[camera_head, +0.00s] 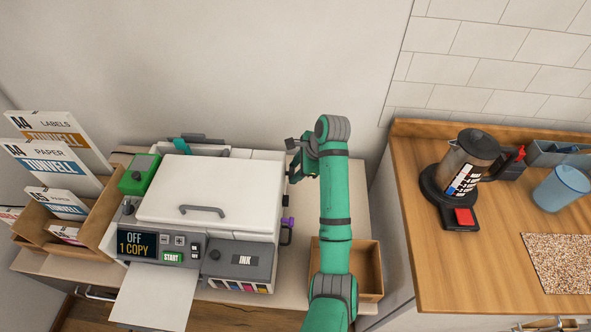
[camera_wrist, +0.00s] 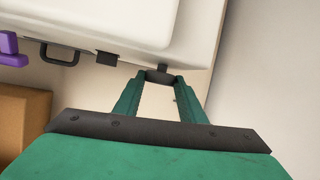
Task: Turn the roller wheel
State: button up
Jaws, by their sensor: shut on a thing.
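The white printer (camera_head: 208,192) stands on the cabinet at the left in the head view, its lid down and its display reading OFF, 1 COPY. My gripper (camera_head: 293,160) is at the printer's right side, near the back. In the wrist view, my gripper's green fingers (camera_wrist: 160,80) close on a small dark knob, the roller wheel (camera_wrist: 160,75), at the printer's side. The fingertips hide part of the wheel, and its turn angle cannot be told. In the head view my gripper and arm hide the wheel.
A purple lever (camera_head: 287,222) and a black handle stick out of the printer's right side. An open brown box (camera_head: 372,270) stands beside my arm. The wooden counter (camera_head: 430,270) at right holds a coffee pot (camera_head: 466,160) and blue cup (camera_head: 562,188).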

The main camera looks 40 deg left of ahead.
jog(key=t+y, duration=0.1)
jog(key=s+t+y, duration=0.1)
jog(key=t, duration=0.1)
jog(key=f+n+t+y, duration=0.1)
jog(key=t, duration=0.1)
jog(key=shift+s+d+y, duration=0.15)
jog(key=shift+d+y, duration=0.15)
jog(key=shift+d, duration=0.1)
jog(key=shift+s+d+f+n+t+y, duration=0.15)
jog(key=shift+n+t+y, duration=0.2)
jog(key=shift+t+y, duration=0.4)
jog(key=shift+w+a+f+n+t+y, duration=0.1)
jog(key=shift+n+t+y, duration=0.25)
jog(key=shift+t+y, duration=0.35)
jog(key=shift+t, duration=0.25)
jog(key=o, duration=1)
jog(key=shift+o, duration=0.2)
jog(key=shift+r, duration=0.1)
jog(key=v, duration=1.1)
